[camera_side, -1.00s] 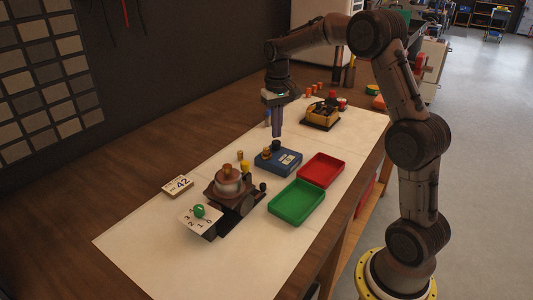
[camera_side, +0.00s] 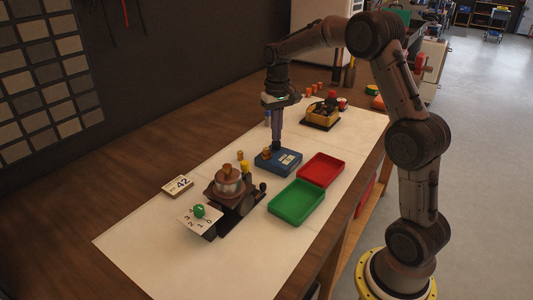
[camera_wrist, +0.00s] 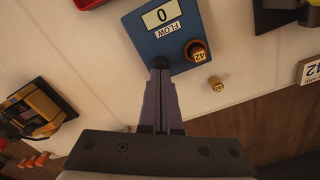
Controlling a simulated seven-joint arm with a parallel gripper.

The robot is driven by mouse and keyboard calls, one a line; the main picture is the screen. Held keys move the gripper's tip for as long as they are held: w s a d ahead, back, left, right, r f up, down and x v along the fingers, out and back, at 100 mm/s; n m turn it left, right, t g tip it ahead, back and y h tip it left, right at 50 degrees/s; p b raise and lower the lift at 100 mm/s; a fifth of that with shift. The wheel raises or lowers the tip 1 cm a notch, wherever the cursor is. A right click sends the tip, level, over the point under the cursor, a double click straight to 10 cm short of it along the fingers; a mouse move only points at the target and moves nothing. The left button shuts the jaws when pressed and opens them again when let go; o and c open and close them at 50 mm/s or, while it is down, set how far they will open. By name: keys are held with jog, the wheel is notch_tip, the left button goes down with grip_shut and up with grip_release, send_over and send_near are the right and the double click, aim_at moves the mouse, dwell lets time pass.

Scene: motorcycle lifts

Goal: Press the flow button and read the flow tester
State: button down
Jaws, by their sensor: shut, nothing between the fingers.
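The flow tester is a blue box (camera_side: 287,162) on the white mat, right of the middle. In the wrist view the blue tester (camera_wrist: 141,30) has a white display (camera_wrist: 162,14) reading 0 and a label saying FLOW. A brass piece marked 42 (camera_wrist: 197,52) sits in a dark round seat on the tester's corner. My gripper (camera_side: 276,148) points down, shut and empty, with its fingertips at the top of the tester. In the wrist view my fingertips (camera_wrist: 159,65) cover a dark spot by the tester's edge. The flow button is not clearly visible; contact cannot be told.
A small brass piece (camera_side: 240,155) stands beside the tester. A red tray (camera_side: 321,169) and a green tray (camera_side: 297,202) lie to its right. A fixture with a round brown top (camera_side: 228,184) stands in front. A card marked 42 (camera_side: 178,186) lies left. A yellow-black device (camera_side: 321,118) stands behind.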

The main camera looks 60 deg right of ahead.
jog(key=shift+f, duration=1)
jog(key=shift+r, duration=3.2)
